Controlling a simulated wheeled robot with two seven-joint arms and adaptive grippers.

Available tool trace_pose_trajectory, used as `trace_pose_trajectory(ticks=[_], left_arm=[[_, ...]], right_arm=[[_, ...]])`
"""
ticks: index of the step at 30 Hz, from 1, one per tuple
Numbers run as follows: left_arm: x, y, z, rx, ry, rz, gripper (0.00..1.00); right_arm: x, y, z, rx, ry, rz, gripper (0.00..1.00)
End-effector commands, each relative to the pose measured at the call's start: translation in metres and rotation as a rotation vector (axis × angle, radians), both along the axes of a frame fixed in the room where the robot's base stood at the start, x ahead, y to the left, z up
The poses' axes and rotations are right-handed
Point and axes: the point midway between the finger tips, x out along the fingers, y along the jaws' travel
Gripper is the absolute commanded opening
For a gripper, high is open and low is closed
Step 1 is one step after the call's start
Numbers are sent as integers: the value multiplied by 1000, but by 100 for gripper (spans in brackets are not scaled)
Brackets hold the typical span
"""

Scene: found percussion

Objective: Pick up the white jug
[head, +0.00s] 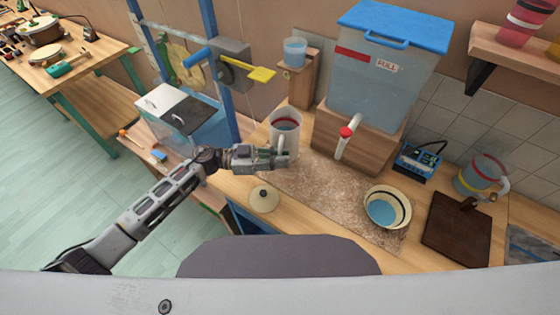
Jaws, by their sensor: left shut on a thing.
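The white jug (287,119) stands upright near the left end of the counter, beside the wooden block under the dispenser. A dark reddish band or content shows inside its rim. Its handle faces toward me. My left gripper (280,158) reaches in from the left and is shut on the jug's handle, low on its near side. The fingers partly hide the handle and the jug's lower part. Whether the jug's base touches the counter is hard to tell. My right gripper is not in view.
A large clear dispenser (383,88) with a blue lid and red-tipped tap stands right of the jug. A round lid (264,199) lies in front. A bowl (386,208), brown board (456,231) and another jug (481,173) are to the right. The speckled mat (315,192) is mostly clear.

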Motion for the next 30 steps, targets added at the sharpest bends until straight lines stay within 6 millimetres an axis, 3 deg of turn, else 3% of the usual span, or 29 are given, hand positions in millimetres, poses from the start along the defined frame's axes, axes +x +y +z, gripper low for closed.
trace_pose_trajectory(ticks=[30], left_arm=[[0, 0, 86, -2, -6, -1, 0]], right_arm=[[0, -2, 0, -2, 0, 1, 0]])
